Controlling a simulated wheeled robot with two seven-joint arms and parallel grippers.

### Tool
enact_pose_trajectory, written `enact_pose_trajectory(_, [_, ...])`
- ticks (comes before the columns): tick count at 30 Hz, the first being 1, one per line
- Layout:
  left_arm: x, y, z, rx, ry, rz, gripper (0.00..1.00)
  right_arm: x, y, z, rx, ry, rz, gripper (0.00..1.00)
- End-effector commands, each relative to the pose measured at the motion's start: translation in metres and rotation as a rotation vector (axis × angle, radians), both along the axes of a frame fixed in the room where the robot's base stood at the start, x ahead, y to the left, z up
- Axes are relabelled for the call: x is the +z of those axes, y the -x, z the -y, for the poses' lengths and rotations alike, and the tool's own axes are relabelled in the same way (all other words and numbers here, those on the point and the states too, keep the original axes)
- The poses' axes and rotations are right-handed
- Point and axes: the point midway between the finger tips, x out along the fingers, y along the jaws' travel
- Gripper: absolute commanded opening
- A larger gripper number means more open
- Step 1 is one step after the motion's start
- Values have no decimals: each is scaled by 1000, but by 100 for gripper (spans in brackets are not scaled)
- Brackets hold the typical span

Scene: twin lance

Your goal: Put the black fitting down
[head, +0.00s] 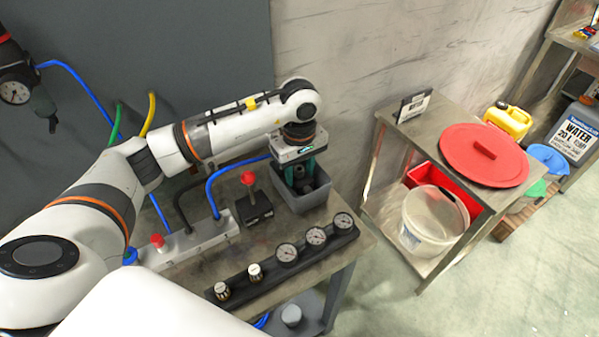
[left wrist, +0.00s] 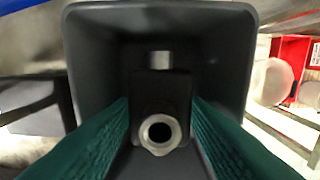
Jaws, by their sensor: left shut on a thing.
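My left gripper (head: 299,173) points down into a grey bin (head: 308,204) at the back right of the metal bench. In the left wrist view its green fingers (left wrist: 160,104) are shut on the black fitting (left wrist: 162,92), one finger on each side. The fitting is a dark block with a round, open metal nut at the near end and a short metal stub at the far end. The bin's walls (left wrist: 90,60) surround it. I cannot tell whether the fitting touches the bin floor. My right gripper is not in view.
A black block with a red knob (head: 254,208) stands left of the bin, beside a grey manifold (head: 190,243) with hoses. A row of gauges (head: 316,237) lies in front. Further right is a metal rack with a red lid (head: 484,160) and a clear bucket (head: 425,230).

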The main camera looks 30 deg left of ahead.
Motion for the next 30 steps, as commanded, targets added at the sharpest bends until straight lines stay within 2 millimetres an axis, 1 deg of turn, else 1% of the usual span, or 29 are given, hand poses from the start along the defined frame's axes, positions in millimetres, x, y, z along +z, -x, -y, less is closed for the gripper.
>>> enact_pose_trajectory(1, [-7, 1, 0, 0, 0, -4, 17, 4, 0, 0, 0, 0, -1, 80])
enact_pose_trajectory(3, [-14, 1, 0, -2, 0, -1, 17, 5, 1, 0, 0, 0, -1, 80])
enact_pose_trajectory(10, [-16, 0, 0, -2, 0, 1, 17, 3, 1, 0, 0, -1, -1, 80])
enact_pose_trajectory(14, [-20, 0, 0, -2, 0, 1, 17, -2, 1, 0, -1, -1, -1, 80])
enact_pose_trajectory(15, [-19, 0, 0, -2, 0, 1, 44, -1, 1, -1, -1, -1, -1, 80])
enact_pose_trajectory(16, [-18, 0, 0, -2, 1, 1, 49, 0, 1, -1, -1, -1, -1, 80])
enact_pose_trajectory(25, [-17, 0, 0, -2, 0, 0, 50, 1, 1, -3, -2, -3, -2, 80])
enact_pose_trajectory(27, [-13, 0, 0, -2, 0, 0, 50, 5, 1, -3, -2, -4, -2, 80])
enact_pose_trajectory(29, [-10, -1, 0, -3, 1, 3, 50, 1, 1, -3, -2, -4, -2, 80])
enact_pose_trajectory(30, [-4, -1, 0, -2, 0, 6, 50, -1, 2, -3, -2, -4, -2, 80])
